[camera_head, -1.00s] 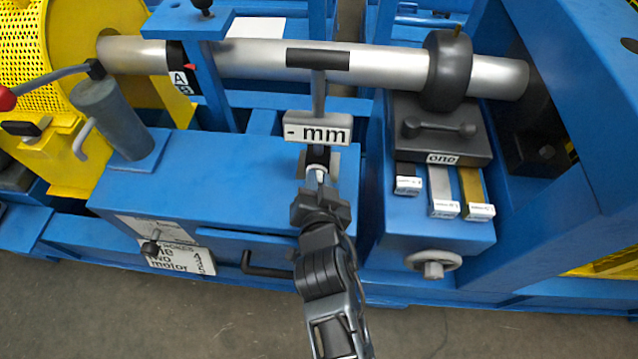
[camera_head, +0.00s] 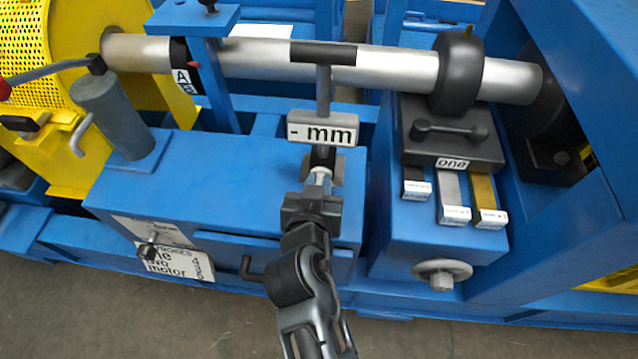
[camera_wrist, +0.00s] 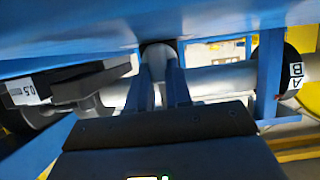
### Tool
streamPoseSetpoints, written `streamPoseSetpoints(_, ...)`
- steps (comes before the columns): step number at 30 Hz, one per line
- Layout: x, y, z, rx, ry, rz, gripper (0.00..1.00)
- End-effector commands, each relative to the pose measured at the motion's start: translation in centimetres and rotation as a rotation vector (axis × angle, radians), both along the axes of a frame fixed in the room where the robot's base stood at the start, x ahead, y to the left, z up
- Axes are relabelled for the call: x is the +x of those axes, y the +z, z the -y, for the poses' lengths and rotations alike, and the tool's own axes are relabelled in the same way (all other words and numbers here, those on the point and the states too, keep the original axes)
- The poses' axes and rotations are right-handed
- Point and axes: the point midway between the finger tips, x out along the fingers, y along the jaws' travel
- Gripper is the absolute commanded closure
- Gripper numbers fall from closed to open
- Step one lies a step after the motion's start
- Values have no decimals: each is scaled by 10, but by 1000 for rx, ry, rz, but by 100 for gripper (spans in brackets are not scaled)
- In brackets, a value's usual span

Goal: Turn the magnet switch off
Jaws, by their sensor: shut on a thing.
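A measuring stand with a grey "- mm" display (camera_head: 323,129) stands on the blue box in the head view, its stem reaching up to a black bar across the silver shaft. Below the display is a dark base piece (camera_head: 323,157) on the box's right end. My gripper (camera_head: 320,174) is at this base, shut on a part of it. In the wrist view my fingers (camera_wrist: 159,88) close around a grey rounded part (camera_wrist: 158,56). The fingers hide most of the base, so no separate magnet switch can be made out.
The silver shaft (camera_head: 390,70) with a black ring (camera_head: 458,75) runs behind. To the right lie a dark block marked "one" (camera_head: 452,138), several small gauge blocks and a handwheel (camera_head: 441,273).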

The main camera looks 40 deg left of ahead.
Motion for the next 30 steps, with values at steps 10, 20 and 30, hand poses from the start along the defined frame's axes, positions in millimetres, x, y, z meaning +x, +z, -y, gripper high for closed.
streamPoseSetpoints(10, 0, -1, 0, -1, 0, -2, 67)
streamPoseSetpoints(20, 0, 0, 0, 0, 0, -1, 55)
streamPoseSetpoints(30, -32, 15, 19, 1, 0, -2, 55)
